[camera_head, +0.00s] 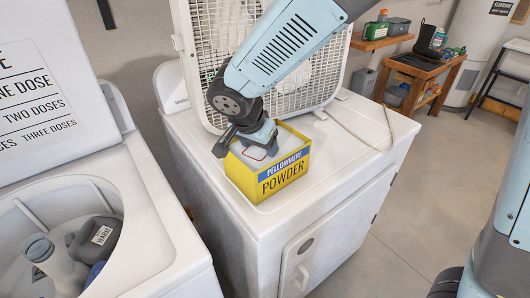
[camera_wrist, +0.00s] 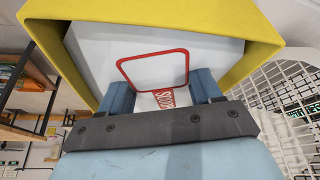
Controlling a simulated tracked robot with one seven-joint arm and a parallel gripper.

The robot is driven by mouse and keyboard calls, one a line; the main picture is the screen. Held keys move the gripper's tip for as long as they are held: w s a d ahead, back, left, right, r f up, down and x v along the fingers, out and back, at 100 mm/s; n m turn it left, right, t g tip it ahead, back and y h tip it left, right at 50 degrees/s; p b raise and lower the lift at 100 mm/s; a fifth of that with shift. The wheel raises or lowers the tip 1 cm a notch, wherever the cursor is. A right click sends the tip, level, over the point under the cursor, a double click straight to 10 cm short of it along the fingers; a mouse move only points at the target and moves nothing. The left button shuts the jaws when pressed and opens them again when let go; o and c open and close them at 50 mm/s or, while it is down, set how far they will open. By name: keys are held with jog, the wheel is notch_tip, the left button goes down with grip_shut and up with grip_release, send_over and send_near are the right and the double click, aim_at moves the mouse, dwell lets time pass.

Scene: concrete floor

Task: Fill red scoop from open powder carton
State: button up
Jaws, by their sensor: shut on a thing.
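The yellow powder carton (camera_head: 283,178) stands open-topped on the white machine, with its label facing front right. White powder (camera_wrist: 90,50) shows inside it in the wrist view. My gripper (camera_head: 262,145) reaches down into the carton's opening and is shut on the handle of the red scoop (camera_wrist: 165,99). In the wrist view the scoop's squarish red rim lies inside the carton's walls, against the white powder. The area within the rim is white too; I cannot tell how full the scoop is. In the head view only a thin red edge of the scoop shows beside my gripper.
A white box fan (camera_head: 310,62) stands right behind the carton. At left is an open washer (camera_head: 150,235) with its lid up and a bottle inside. The machine top (camera_head: 350,140) right of the carton is clear except for a cord. A wooden bench (camera_head: 425,72) stands farther back.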

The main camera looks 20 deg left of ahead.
aim_at(261, 157)
jog(key=shift+r, duration=0.1)
dwell(0.4)
notch_tip(261, 157, up, 12)
dwell(1.5)
dwell(0.4)
